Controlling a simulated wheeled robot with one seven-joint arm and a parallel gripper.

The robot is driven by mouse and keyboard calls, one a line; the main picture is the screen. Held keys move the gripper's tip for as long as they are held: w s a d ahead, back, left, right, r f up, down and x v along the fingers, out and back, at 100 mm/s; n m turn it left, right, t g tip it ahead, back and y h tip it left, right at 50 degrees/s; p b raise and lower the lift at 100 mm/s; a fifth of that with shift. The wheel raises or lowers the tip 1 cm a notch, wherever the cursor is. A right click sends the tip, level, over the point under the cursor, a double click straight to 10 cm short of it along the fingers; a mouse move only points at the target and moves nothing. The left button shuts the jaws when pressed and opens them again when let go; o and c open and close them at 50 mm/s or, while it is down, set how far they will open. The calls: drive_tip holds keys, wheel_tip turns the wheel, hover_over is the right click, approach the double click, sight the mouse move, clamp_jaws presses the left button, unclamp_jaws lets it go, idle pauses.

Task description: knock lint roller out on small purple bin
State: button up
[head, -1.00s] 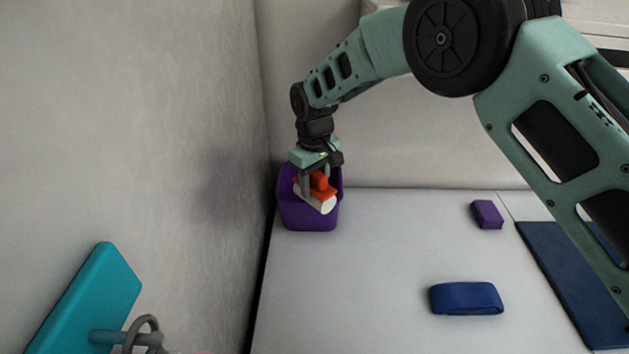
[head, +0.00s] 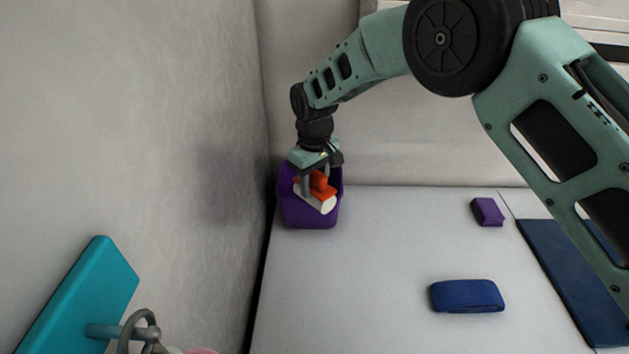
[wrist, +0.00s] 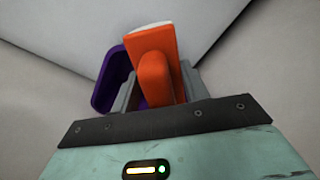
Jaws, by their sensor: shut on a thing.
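The lint roller (head: 325,204) has an orange handle part and a white roll. My gripper (head: 317,186) is shut on its orange part and points down. In the wrist view the orange part of the lint roller (wrist: 153,75) stands between the fingers. The small purple bin (head: 308,216) stands at the table's far left corner by the wall. The roller is at the bin's opening, in front of its upper part in the head view. I cannot tell whether it touches the rim. In the wrist view the purple bin (wrist: 108,82) shows partly behind the roller; its inside is mostly hidden.
A purple block (head: 488,212) and a dark blue item (head: 467,296) lie on the white table (head: 370,260). A dark blue mat (head: 565,270) lies at the right. A teal panel (head: 80,295) stands at the lower left. Walls close in the bin's corner.

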idle(0.7)
drive_tip(key=shift+r+p, duration=0.35)
drive_tip(key=shift+r, duration=0.35)
drive_tip(key=shift+f+b, duration=0.4)
drive_tip(key=shift+f, duration=0.3)
idle(1.5)
drive_tip(key=shift+r+p, duration=1.6)
drive_tip(key=shift+r, duration=1.35)
